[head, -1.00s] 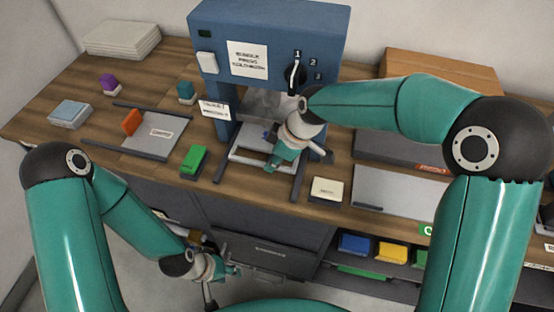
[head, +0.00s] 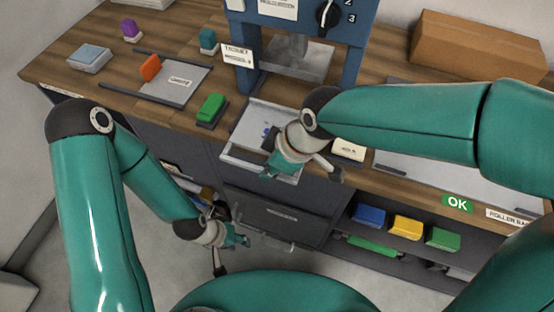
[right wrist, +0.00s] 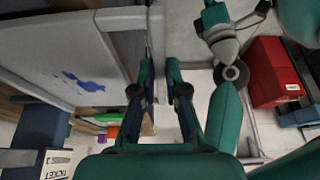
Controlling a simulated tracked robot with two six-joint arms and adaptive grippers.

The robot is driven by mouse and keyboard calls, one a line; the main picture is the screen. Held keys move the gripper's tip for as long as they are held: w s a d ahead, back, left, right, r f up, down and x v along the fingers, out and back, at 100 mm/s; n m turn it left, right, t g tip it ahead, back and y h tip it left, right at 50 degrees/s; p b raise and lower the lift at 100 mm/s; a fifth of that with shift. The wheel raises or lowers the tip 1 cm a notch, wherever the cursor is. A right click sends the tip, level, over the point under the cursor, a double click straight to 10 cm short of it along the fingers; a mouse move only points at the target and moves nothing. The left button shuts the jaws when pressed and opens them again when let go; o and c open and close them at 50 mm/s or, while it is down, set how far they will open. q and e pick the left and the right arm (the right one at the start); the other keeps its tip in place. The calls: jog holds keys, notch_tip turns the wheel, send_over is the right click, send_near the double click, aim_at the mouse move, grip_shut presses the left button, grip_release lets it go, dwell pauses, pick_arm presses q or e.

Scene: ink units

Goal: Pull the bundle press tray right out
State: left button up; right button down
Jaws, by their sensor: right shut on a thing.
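The press tray (head: 284,115) is a grey tray with blue ink marks, drawn out of the blue press (head: 357,45) so that its front overhangs the table edge. My right gripper (head: 285,168) is at the tray's front and covers part of it. In the right wrist view the tray (right wrist: 60,50) shows at the left with its blue stain, and my right gripper (right wrist: 160,85) is shut on its front edge. My left gripper (head: 232,243) hangs low in front of the cabinet, apart from the tray; its fingers are too small to judge.
A green block (head: 211,107) stands left of the tray and a cream block (head: 348,150) right of it. Blue, yellow and green blocks sit on a shelf below. A red box (right wrist: 273,72) shows in the right wrist view.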

jog(key=shift+r, duration=0.1)
jog(key=c, duration=1.2)
grip_release()
jog(key=v, duration=1.1)
jog(key=shift+r, duration=0.4)
jog(key=shift+d, duration=0.15)
